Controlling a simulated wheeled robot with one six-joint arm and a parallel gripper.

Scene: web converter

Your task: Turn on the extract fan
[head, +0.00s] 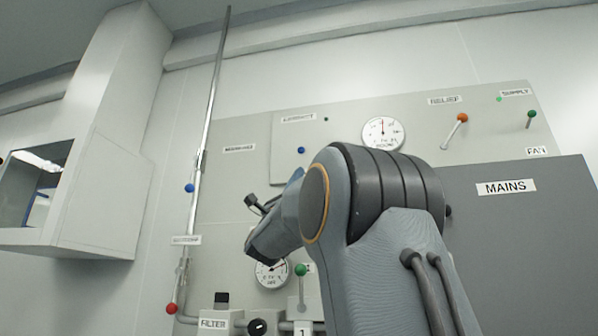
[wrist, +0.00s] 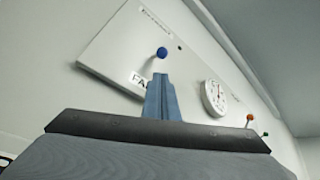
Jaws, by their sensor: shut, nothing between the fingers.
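A blue knob (head: 301,150) is on the upper panel, under a blurred label (head: 298,117) that I cannot read surely. A small dark dot (head: 326,119), apparently an unlit lamp, is right of that label. In the wrist view the blue knob (wrist: 162,53) appears just beyond the tips of my gripper (wrist: 162,77). My gripper is shut and empty; I cannot tell whether it touches the knob. A label starting "FA" (wrist: 138,79) is partly hidden behind the fingers. In the head view the fingers (head: 298,173) show below the knob, partly behind my arm.
A round gauge (head: 383,133), an orange-knobbed lever (head: 461,118) and a green-knobbed lever (head: 531,114) are to the right. A green lamp (head: 499,98) is beside "SUPPLY". A grey MAINS cabinet (head: 530,240) stands lower right. A metal pole (head: 211,100) rises at left.

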